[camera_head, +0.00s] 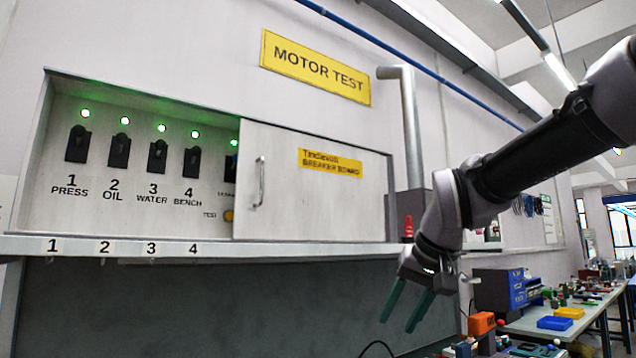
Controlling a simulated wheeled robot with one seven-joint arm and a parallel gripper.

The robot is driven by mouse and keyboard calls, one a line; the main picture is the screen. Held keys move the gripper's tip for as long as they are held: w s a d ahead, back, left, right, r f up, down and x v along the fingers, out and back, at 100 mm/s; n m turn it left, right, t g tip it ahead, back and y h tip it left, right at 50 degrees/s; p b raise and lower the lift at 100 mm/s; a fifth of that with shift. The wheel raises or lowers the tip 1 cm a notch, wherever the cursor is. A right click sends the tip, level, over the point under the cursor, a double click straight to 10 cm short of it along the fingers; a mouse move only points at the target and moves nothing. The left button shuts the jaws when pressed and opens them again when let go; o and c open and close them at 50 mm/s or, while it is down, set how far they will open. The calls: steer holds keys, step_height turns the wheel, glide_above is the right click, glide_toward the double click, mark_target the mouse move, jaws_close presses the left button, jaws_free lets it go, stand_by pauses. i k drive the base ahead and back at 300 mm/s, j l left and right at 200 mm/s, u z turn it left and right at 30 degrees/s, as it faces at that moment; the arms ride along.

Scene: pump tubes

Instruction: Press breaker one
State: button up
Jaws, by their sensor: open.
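Breaker one (78,144) is a black switch at the far left of the breaker board, above the label "1 PRESS", with a green lamp (85,113) lit above it. Breakers two (119,151), three (158,156) and four (192,162) stand in a row to its right, each with a lit green lamp. My gripper (403,324) hangs at the lower right of the board, far from breaker one. Its two green fingers point down, apart and empty.
A sliding panel (330,205) with a handle covers the board's right part and partly hides a fifth switch (231,165). A ledge (300,246) runs below the board. A cluttered bench (600,310) stands at right. The space before breaker one is clear.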

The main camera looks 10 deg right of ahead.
mark_target(78, 130)
steer(key=k+u, duration=0.2)
steer(key=u, duration=1.15)
